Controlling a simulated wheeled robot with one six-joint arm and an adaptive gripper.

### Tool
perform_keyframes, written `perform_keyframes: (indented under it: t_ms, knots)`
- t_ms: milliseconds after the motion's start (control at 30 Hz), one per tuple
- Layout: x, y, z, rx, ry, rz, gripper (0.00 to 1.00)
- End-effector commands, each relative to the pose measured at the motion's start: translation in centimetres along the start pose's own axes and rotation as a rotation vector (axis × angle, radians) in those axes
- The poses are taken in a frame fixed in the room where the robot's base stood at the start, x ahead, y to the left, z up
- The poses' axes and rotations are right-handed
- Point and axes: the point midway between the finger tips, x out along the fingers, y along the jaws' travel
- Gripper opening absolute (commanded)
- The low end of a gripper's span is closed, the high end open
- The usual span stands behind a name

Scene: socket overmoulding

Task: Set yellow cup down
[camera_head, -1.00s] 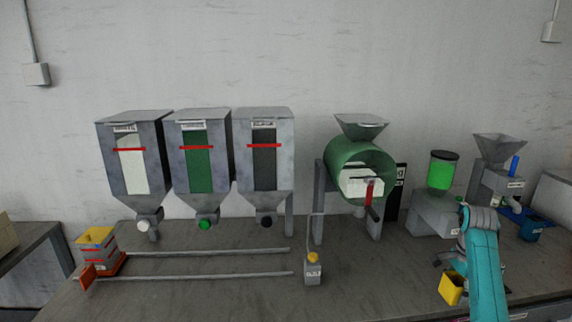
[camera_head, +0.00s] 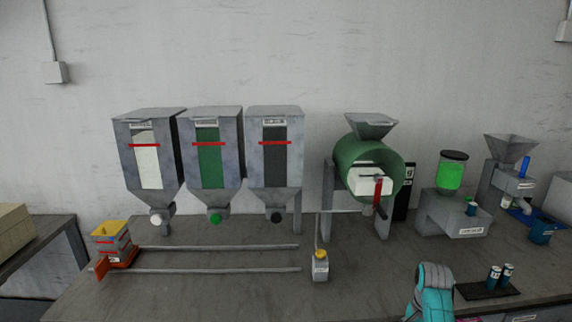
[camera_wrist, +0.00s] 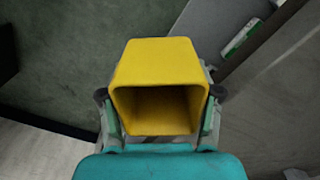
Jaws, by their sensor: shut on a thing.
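The yellow cup (camera_wrist: 158,62) fills the middle of the wrist view, square and hollow, with its open mouth facing the camera; its inside looks empty. My gripper (camera_wrist: 160,94) is shut on it, with one finger against each side wall. The cup is held out of the head view, where only a bent teal part of my arm shows at the bottom right. What lies directly under the cup is hidden.
A black pad (camera_head: 470,291) with two dark cylinders lies right of my arm. Behind are the green drum (camera_head: 372,164), a green-topped machine (camera_head: 455,212) and three hoppers. Bare bench (camera_head: 370,285) shows between bottle and arm.

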Motion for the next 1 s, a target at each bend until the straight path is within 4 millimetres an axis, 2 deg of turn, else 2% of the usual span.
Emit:
perform_keyframes:
  t_ms: [33,300,500,600,800,1000]
  knots:
    - [1.8,-0.3,2.1,-0.070,-0.003,0.002,0.37]
    - [8.7,-0.5,11.5,-0.447,-0.003,0.002,0.37]
    - [12.6,0.6,18.0,-0.710,-0.001,0.001,0.37]
    - [13.9,1.3,20.5,-0.815,-0.002,0.001,0.37]
    - [15.3,2.2,23.2,-0.937,0.002,-0.001,0.37]
    - [15.5,2.5,23.8,-0.962,0.001,0.000,0.37]
